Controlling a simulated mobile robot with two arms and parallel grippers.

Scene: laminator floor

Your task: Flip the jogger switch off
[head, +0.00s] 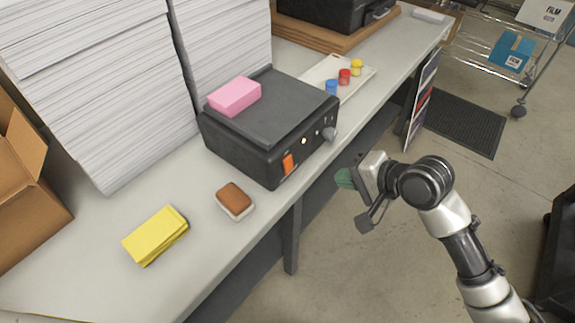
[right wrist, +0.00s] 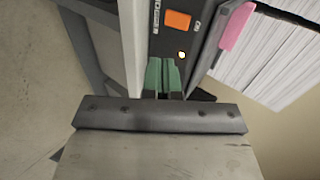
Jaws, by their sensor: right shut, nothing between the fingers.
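The jogger is a black box-like machine (head: 268,122) on the table, with a flat dark top. Its orange switch (head: 288,164) sits on the front panel, near the left end; it also shows in the right wrist view as an orange rectangle (right wrist: 178,20). A small lit indicator (head: 304,141) and a grey knob (head: 329,133) are right of it on the panel. My right gripper (head: 343,178) is in front of the panel, beyond the table edge, apart from the switch. Its green fingertips (right wrist: 163,76) are together and empty. My left gripper is not in view.
A pink block (head: 234,96) lies on the jogger. A brown-topped brush or pad (head: 234,200) and yellow cloth (head: 155,235) lie on the table (head: 95,270). Tall paper stacks (head: 95,90) stand behind. A tray (head: 352,92) holds coloured pots. The floor before the table is open.

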